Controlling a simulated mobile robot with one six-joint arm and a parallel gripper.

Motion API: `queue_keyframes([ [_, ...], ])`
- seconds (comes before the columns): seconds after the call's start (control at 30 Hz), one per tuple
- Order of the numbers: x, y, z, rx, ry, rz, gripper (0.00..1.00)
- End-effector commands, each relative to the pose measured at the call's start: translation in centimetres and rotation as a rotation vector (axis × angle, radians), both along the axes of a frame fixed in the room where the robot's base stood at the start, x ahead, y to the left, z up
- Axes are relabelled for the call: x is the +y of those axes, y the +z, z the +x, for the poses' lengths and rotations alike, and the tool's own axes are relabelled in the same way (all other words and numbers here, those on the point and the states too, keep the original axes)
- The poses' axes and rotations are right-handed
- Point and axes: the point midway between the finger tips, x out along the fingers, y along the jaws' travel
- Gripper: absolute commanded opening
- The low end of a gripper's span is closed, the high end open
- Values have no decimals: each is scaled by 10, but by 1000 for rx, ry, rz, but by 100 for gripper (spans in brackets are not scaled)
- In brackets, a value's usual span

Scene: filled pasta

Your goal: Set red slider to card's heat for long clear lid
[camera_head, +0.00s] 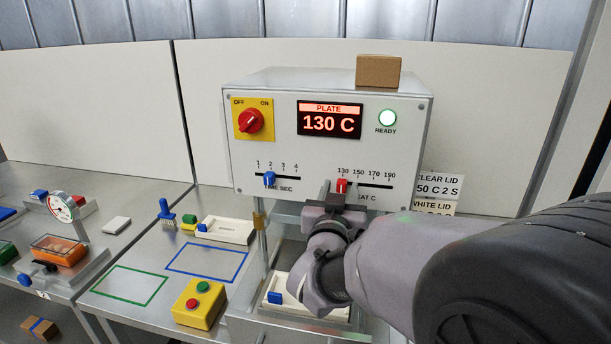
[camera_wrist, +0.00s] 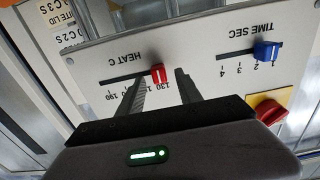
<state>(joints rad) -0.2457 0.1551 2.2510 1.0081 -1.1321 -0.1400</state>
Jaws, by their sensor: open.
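The red slider (camera_head: 342,186) sits at the 130 mark of the HEAT C scale on the sealing machine (camera_head: 280,140). In the wrist view, which is upside down, the red slider (camera_wrist: 158,73) lies between the fingers of my gripper (camera_wrist: 160,82). My gripper (camera_head: 343,195) is open, one finger on each side of the slider, with gaps showing. The display (camera_head: 330,120) reads PLATE 130 C.
The blue time slider (camera_head: 269,179) is at 2. A white lid card (camera_head: 433,207) is partly hidden. A cardboard box (camera_head: 378,71) sits on top. A yellow button box (camera_head: 199,303) stands at the front.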

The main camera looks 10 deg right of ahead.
Motion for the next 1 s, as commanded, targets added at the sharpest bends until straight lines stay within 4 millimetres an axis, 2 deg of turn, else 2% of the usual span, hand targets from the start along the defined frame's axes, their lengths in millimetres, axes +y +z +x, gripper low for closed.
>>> queue_keyframes([
  [0.17,-4,0,13,0,0,1,42],
  [0.43,-5,0,14,0,1,1,42],
  [0.6,-4,0,14,0,1,1,8],
  [0.67,-4,0,14,0,1,1,0],
  [1.0,-4,0,14,0,1,1,0],
])
